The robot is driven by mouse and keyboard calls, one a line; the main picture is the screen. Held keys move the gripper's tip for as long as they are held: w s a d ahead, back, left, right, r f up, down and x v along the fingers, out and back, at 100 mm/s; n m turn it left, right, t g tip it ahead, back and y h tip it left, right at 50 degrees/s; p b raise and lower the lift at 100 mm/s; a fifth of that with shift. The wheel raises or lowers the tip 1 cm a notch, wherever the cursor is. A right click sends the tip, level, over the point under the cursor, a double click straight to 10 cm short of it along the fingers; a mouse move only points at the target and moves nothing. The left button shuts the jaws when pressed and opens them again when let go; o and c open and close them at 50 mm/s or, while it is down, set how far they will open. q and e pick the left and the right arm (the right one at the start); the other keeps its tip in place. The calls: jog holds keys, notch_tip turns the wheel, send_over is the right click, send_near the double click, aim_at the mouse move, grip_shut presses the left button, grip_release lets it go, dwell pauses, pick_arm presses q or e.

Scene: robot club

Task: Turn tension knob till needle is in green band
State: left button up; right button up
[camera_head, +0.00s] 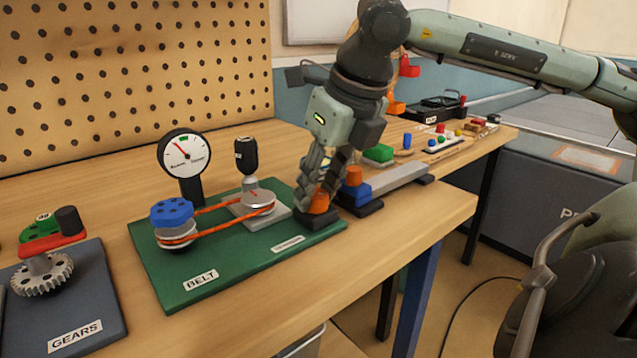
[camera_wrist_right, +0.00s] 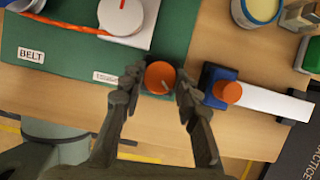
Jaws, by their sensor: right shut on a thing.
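The orange tension knob (camera_head: 320,204) sits at the right end of the green BELT board (camera_head: 240,262). My right gripper (camera_head: 318,198) points down and is shut on it. In the right wrist view the knob (camera_wrist_right: 159,77) shows between the two fingers, with a pale pointer line on its top. The white round gauge (camera_head: 196,158) stands at the back of the board. Its red needle points up and left, to the left of the small green band (camera_head: 183,139) at the top. An orange belt (camera_head: 225,227) joins the blue-topped pulley (camera_head: 172,212) and the grey pulley. My left gripper is out of view.
A black-handled post (camera_head: 246,155) stands by the grey pulley. Close right of the knob is a blue block with an orange knob (camera_head: 354,176) on a grey bar. The GEARS board (camera_head: 90,300) is at left. Bare wood lies along the front edge.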

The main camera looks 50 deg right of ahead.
jog(key=o, duration=1.2)
jog(key=shift+c, duration=0.2)
jog(key=v, duration=1.2)
